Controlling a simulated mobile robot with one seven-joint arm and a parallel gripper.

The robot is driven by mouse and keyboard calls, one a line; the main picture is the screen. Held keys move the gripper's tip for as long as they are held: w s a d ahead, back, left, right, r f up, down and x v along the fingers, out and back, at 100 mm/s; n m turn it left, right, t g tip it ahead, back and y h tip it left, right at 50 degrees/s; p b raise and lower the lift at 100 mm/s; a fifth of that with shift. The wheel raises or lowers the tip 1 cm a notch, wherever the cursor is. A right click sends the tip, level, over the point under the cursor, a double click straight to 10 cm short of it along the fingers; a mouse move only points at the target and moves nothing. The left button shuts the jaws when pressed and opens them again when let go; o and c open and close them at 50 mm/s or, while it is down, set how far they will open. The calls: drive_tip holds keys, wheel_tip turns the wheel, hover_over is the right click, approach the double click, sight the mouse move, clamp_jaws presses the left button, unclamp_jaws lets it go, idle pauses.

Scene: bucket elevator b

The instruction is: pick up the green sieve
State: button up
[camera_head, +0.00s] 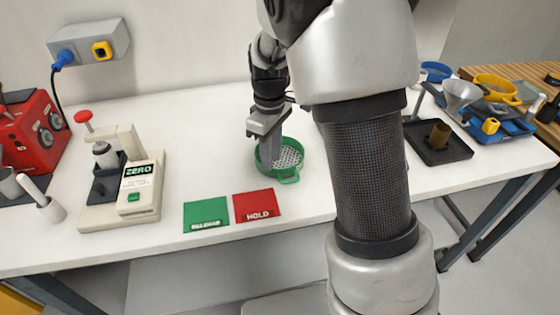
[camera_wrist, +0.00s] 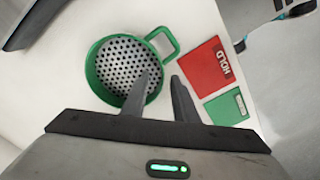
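The green sieve (camera_head: 296,173) is a round green ring with a perforated grey mesh and a loop handle, lying on the white table. It also shows in the wrist view (camera_wrist: 94,78). My gripper (camera_head: 268,168) points down at the sieve's left side in the head view. In the wrist view, the fingers of my gripper (camera_wrist: 159,80) stand apart, one over the mesh and the other outside the rim near the handle. A stretch of rim shows between them. Whether the fingertips touch the sieve or how low they are, I cannot tell.
A green card (camera_head: 206,213) and a red HOLD card (camera_head: 257,206) lie in front of the sieve. A ZERO scale device (camera_head: 138,185) and a red machine (camera_head: 32,128) stand left. A black tray (camera_head: 438,142) and a funnel (camera_head: 461,94) are at right.

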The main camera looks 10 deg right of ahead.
sight(282, 162)
wheel_tip(282, 162, down, 4)
drive_tip(key=shift+s+r, duration=0.1)
drive_tip(key=shift+s, duration=0.05)
drive_tip(key=shift+a, duration=0.1)
clamp_jaws()
drive_tip(key=shift+r, duration=0.1)
